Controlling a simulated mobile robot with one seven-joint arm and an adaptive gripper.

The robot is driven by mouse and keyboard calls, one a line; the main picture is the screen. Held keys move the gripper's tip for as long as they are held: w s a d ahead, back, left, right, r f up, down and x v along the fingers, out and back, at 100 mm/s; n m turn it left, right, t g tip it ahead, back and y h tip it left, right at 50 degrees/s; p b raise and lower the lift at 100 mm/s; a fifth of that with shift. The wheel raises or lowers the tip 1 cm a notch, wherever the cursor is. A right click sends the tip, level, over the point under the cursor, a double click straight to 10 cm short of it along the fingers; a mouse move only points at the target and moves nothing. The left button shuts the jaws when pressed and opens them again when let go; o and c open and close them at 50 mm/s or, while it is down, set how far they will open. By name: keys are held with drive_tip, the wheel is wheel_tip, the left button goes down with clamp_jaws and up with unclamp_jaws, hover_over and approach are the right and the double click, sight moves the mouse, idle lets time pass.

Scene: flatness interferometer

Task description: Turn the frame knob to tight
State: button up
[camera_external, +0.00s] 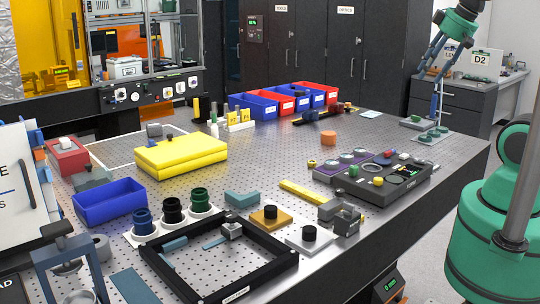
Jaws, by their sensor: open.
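A black rectangular frame (219,258) lies flat on the perforated metal table at the front. A small grey block with a pale rounded top (231,230) sits at its right inner side; I cannot tell whether this is the frame knob. A black knob on an orange-yellow base (270,213) and a black knob on a white base (309,235) stand just right of the frame. No tight marking is readable. My gripper (431,70) is at the upper right, pointing down, open and empty, far from the frame. Its fingertips are small and hard to make out.
Left of the frame are a blue bin (109,203) and several dark ring-topped cylinders on a white holder (173,225). A yellow case (180,152) lies behind. The table's middle has free room.

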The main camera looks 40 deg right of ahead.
drive_tip(key=w+a+r+n+g+y+p, duration=0.1)
drive_tip(key=w+a+r+n+g+p, duration=0.2)
drive_tip(key=w+a+n, duration=0.65)
drive_tip(key=w+a+f+n+p, duration=0.2)
drive_tip(key=w+a+n, duration=0.2)
drive_tip(key=w+a, duration=0.95)
drive_tip(key=n+g+h+p, duration=0.1)
drive_tip(key=n+g+p, duration=0.25)
drive_tip(key=n, duration=0.95)
hover_over(231, 215)
wheel_tip(231, 215, down, 20)
drive_tip(key=shift+r+t, duration=0.15)
drive_tip(key=shift+t, duration=0.3)
drive_tip(key=shift+d, duration=0.1)
wheel_tip(231, 215, down, 14)
drive_tip(key=shift+r, duration=0.1)
drive_tip(key=shift+c, duration=0.3)
